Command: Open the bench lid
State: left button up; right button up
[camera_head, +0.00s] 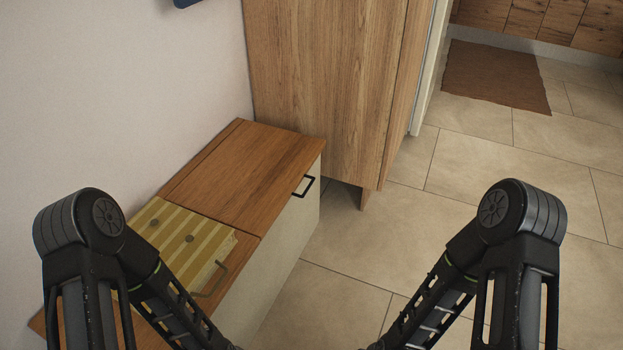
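A low bench (293,236) with a white front and a brown wooden top stands against the wall at left. Its far lid (246,176) lies flat and shut, with a black bar handle (304,186) at its front edge. A yellow striped cushion or board (183,237) lies on the nearer part of the top. A second, greyish handle (215,281) shows by its front edge. My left arm crosses in front of the bench's near end and hides part of it. Both my grippers are below the picture's bottom edge, out of view.
A tall wooden cabinet (325,85) stands right behind the bench's far end. The tiled floor (520,165) to the right is clear. A brown mat (495,76) lies at the back right before wooden cupboards (545,20).

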aim_at(244, 185)
jog(key=i+l, duration=0.65)
jog(key=i+u, duration=0.1)
jog(key=u, duration=1.5)
